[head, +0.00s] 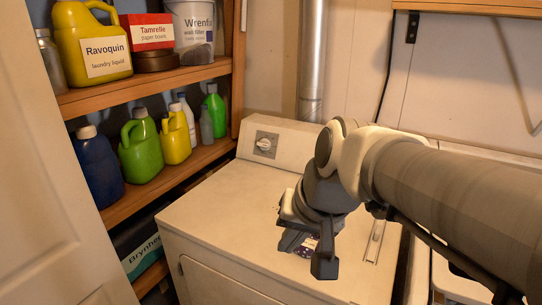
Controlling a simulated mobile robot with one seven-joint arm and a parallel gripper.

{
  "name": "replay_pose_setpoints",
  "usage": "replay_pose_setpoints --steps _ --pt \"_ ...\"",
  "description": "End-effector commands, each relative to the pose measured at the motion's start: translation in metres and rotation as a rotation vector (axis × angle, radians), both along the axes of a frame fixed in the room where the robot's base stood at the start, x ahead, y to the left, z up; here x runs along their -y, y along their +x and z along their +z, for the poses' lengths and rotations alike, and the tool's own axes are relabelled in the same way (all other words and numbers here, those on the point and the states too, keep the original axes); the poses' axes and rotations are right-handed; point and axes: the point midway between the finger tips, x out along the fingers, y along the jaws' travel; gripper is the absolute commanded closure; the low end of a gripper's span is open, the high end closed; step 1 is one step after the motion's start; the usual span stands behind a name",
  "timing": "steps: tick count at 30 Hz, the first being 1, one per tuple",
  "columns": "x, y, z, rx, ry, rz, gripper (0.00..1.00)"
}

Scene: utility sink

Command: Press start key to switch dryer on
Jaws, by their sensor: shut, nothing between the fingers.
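The white dryer (225,205) stands in the middle, with a raised control panel (300,142) along its back edge. A round pale knob (264,145) sits on a grey plate at the panel's left. I cannot make out a separate start key; my arm hides the panel's right part. My gripper (312,250) is in front of the panel, over the dryer's top. It is shut and empty, and apart from the knob.
Wooden shelves (150,80) with bottles and boxes stand at the left, beside a white door (45,190). A metal duct (312,65) rises behind the dryer. The dryer's top is mostly clear at the left.

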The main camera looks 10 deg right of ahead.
Motion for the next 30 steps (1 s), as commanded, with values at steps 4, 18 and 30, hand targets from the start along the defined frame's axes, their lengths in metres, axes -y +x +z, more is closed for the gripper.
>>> replay_pose_setpoints --steps 4,18,30 --pt "-0.016 0.036 -0.006 -0.057 0.150 -0.098 1.00" --pt "-0.021 0.155 -0.019 -0.227 0.735 -0.456 1.00" --pt "0.066 0.266 -0.034 -0.239 1.306 -0.813 1.00"
